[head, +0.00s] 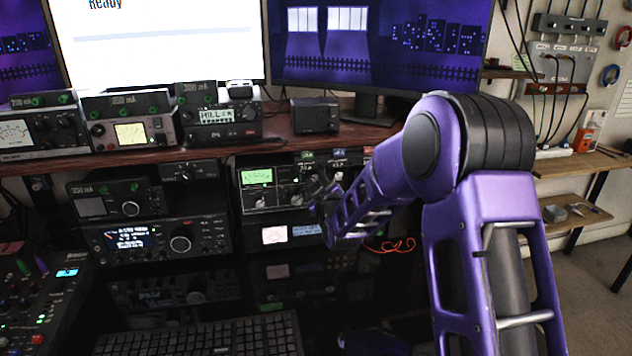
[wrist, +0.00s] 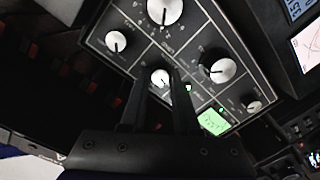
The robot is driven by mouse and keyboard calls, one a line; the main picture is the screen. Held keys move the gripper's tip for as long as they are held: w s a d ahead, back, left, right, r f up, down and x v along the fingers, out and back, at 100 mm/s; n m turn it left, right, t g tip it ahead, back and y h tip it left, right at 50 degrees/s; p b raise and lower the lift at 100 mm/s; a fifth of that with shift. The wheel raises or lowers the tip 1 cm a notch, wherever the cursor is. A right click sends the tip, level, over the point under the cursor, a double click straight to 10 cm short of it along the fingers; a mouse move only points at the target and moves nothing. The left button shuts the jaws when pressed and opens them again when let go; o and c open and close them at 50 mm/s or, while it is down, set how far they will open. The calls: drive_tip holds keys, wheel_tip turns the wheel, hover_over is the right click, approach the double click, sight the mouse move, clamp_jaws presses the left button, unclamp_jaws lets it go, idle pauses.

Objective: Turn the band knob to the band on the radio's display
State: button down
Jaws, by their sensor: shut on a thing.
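The radio (head: 245,200) with a lit green display stands on the shelf below the monitors. In the wrist view its dark panel (wrist: 135,55) is tilted and carries several white-faced knobs. The green display (wrist: 213,121) is lit, but its text is too small to read. My gripper (wrist: 160,86) reaches the panel, its two dark fingers on either side of a small white-faced knob (wrist: 160,77), shut on it. The knob's lower part is hidden between the fingers. I cannot read its label. In the head view my gripper (head: 326,205) covers the radio's right part.
A larger knob (wrist: 219,71) sits close to the right of the fingers, with another (wrist: 116,41) at upper left. Other radios (head: 155,240) crowd the left. A keyboard (head: 200,337) lies below, and a wooden shelf (head: 200,150) runs above.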

drive_tip(key=c, duration=0.6)
unclamp_jaws()
drive_tip(key=shift+c, duration=0.2)
drive_tip(key=v, duration=1.7)
drive_tip(key=shift+s, duration=0.2)
drive_tip(key=shift+d, duration=0.1)
